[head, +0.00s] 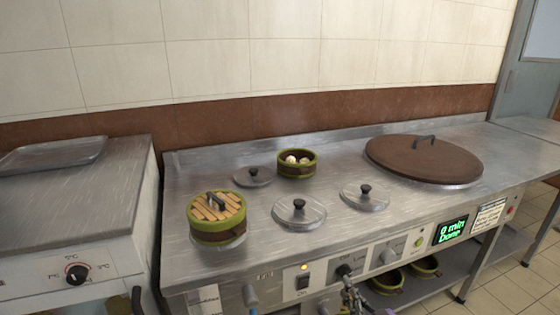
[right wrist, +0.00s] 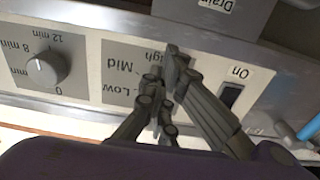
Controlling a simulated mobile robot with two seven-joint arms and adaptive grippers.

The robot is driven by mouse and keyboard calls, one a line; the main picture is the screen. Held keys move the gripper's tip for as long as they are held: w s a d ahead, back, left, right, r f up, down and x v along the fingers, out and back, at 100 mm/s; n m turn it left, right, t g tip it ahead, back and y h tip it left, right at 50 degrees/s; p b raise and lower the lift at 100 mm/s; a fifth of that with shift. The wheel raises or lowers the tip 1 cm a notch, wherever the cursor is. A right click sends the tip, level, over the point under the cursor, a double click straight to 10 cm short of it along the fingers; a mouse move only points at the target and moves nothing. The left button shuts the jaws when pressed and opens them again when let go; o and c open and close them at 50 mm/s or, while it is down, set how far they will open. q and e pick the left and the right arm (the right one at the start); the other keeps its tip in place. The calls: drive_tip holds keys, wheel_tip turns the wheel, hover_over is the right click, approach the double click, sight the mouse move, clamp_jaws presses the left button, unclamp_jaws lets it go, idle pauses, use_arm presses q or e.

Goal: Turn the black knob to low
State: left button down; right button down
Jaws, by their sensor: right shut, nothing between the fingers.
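The black knob (head: 344,270) sits on the steamer's front panel, beside the words Off and Low in the head view. My right gripper (head: 349,288) is just below and in front of it, with its fingers together and empty. In the right wrist view my gripper (right wrist: 165,78) is over the label plate (right wrist: 120,68) reading Low, Mid and High. The fingers cover much of the knob there, so its pointer setting and any contact cannot be made out. My left gripper is out of view.
A switch (right wrist: 231,96) marked On and a grey timer knob (right wrist: 46,68) flank the plate. A green display (head: 451,230) is further right. Lids and bamboo steamers (head: 217,217) stand on the steel top. Another dark knob (head: 77,273) is on the left unit.

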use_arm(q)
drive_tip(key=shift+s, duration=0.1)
use_arm(e)
drive_tip(key=shift+w+r, duration=0.2)
drive_tip(key=shift+w, duration=0.05)
